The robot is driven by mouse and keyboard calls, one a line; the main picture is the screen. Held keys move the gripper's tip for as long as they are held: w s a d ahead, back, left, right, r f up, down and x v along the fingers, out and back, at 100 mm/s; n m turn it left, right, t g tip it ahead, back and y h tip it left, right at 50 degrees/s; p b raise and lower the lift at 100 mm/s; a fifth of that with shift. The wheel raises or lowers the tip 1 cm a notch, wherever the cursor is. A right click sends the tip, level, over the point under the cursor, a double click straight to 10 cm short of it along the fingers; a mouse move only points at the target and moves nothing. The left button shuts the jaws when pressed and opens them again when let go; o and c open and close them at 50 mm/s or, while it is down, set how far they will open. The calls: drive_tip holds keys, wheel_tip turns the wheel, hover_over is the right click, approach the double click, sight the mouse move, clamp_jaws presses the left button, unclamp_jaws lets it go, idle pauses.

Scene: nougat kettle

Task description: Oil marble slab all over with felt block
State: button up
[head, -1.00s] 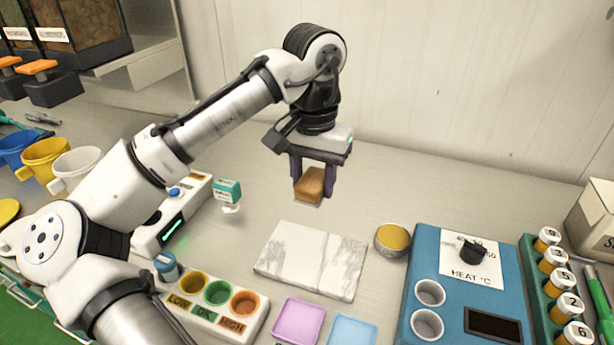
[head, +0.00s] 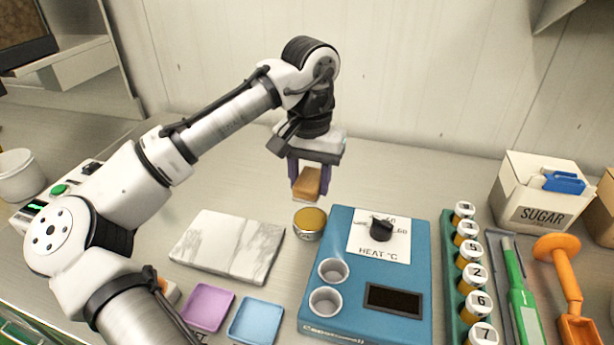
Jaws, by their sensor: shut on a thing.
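The marble slab (head: 228,244), white with grey veins, lies flat on the counter left of centre. My gripper (head: 309,183) is shut on the felt block (head: 307,181), a brown-orange block with a paler underside, and holds it in the air. The block is up and to the right of the slab in the picture, apart from it. A small round tin (head: 310,222) with an amber-yellow top stands between the slab and the blue heater, below the held block in the picture. Whether the slab's surface is oiled I cannot tell.
A blue heater (head: 345,268) with a dial and two cups stands right of the tin. Purple (head: 207,306) and blue (head: 256,321) trays lie in front of the slab. A rack of numbered jars (head: 463,270), an orange scoop (head: 566,280) and a sugar box (head: 540,190) are on the right.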

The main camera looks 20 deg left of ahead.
sight(311, 219)
drive_tip(key=shift+d+f, duration=0.15)
drive_tip(key=shift+f, duration=0.05)
wheel_tip(311, 219, down, 6)
drive_tip(key=b, duration=0.5)
drive_tip(key=shift+r+b, duration=0.1)
drive_tip(key=shift+b, duration=0.3)
drive_tip(key=shift+f, duration=0.6)
idle(2.3)
drive_tip(key=shift+r+p, duration=0.15)
drive_tip(key=shift+p, duration=0.15)
wheel_tip(311, 219, up, 7)
drive_tip(key=p, duration=0.6)
drive_tip(key=shift+p, duration=0.4)
